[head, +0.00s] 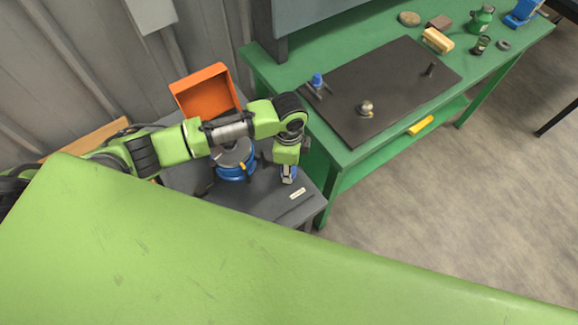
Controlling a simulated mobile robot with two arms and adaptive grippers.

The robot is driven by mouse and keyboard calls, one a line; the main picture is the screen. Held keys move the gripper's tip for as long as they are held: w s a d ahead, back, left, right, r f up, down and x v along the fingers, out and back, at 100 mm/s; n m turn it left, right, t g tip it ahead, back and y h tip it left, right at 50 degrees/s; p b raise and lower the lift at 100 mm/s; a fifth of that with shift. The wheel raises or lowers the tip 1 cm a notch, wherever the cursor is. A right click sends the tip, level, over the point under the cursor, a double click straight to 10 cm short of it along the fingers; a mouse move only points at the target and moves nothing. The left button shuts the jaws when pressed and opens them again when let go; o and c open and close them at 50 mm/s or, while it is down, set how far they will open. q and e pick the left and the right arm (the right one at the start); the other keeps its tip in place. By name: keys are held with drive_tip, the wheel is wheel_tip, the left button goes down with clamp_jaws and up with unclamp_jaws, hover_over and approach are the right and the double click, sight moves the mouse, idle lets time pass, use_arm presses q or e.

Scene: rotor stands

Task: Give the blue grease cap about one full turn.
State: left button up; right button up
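A small blue cap (317,79), which looks like the grease cap, sits upright on a small grey mount at the left edge of the dark mat (385,75) on the green bench. My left arm comes in from the left, over the grey side table. My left gripper (289,177) points down above that table's right part, well below and left of the cap in the picture and apart from it. Its fingers are small and partly covered by its own wrist, so I cannot tell whether they are open. My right gripper is not in view.
A blue round-based device (236,172) stands on the grey table (262,201), under my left arm. An orange open bin (205,92) is behind it. The green bench (352,156) also bears a metal knob (366,107), a dark peg (431,69) and several loose items at the back right.

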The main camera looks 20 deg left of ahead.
use_arm(q)
drive_tip(key=m, duration=0.5)
drive_tip(key=shift+w+r+m, duration=0.1)
drive_tip(key=shift+m, duration=0.2)
drive_tip(key=m, duration=0.4)
drive_tip(key=shift+m, duration=0.3)
drive_tip(key=m, duration=0.4)
drive_tip(key=shift+w+m, duration=0.1)
drive_tip(key=shift+m, duration=0.2)
drive_tip(key=m+b, duration=0.1)
drive_tip(key=m, duration=0.4)
drive_tip(key=m+b, duration=0.1)
drive_tip(key=m, duration=0.4)
drive_tip(key=shift+m, duration=0.4)
drive_tip(key=shift+m+b, duration=0.45)
drive_tip(key=shift+m, duration=0.45)
drive_tip(key=m+b, duration=0.2)
drive_tip(key=b, duration=0.1)
drive_tip(key=shift+w+m+b, duration=0.1)
drive_tip(key=shift+m+b, duration=0.8)
drive_tip(key=shift+b, duration=0.35)
